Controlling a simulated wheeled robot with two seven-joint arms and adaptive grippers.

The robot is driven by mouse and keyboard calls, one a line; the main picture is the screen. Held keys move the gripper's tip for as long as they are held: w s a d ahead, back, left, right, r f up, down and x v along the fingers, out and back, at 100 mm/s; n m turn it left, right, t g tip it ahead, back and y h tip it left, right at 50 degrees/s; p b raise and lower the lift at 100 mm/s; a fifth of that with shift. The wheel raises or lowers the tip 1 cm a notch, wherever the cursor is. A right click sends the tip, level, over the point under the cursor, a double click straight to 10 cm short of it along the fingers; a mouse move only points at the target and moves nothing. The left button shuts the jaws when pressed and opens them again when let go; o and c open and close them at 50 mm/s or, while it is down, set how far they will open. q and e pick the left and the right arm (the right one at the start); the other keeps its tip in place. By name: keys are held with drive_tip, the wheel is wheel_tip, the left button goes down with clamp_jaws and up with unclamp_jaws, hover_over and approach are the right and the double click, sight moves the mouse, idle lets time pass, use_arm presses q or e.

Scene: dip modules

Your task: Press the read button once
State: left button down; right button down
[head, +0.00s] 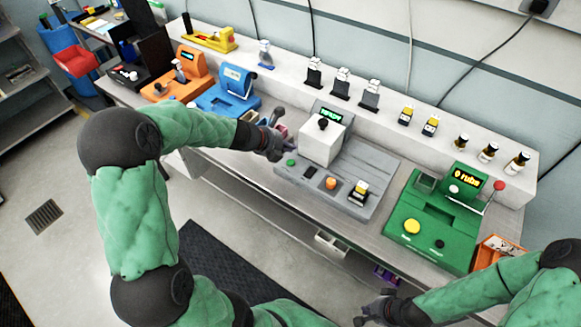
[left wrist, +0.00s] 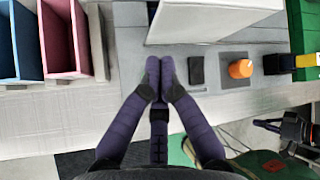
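The grey machine (head: 355,170) stands on the bench with a lit green display (head: 331,115) and a white block (head: 321,143). On its front are a small green button (head: 291,162), a dark square (head: 310,171) and an orange button (head: 330,183); the orange one also shows in the left wrist view (left wrist: 241,69). I cannot read a label on either button. My left gripper (head: 283,152) is at the machine's left front, close to the green button. In the left wrist view its fingertips (left wrist: 160,68) are together and empty, and no green button shows. My right gripper (head: 372,308) is low in front of the bench.
A green machine (head: 436,222) with a yellow button (head: 411,227) and red-knobbed lever stands to the right. Blue (head: 228,91) and orange (head: 181,76) machines stand to the left. Pink (left wrist: 66,40) and blue bins are left of the gripper. A rear shelf carries several small modules.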

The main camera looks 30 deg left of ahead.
sight(288, 163)
use_arm(q)
wheel_tip(288, 163, down, 3)
drive_tip(key=shift+f+b, duration=0.1)
drive_tip(key=shift+b, duration=1.05)
drive_tip(key=shift+f, duration=0.4)
drive_tip(key=shift+f+b, duration=0.1)
drive_tip(key=shift+b, duration=0.2)
drive_tip(key=shift+f, duration=0.3)
drive_tip(key=shift+f+b, duration=0.35)
idle(0.6)
drive_tip(key=shift+r, duration=0.1)
drive_tip(key=shift+r+p, duration=0.7)
drive_tip(key=shift+p, duration=0.2)
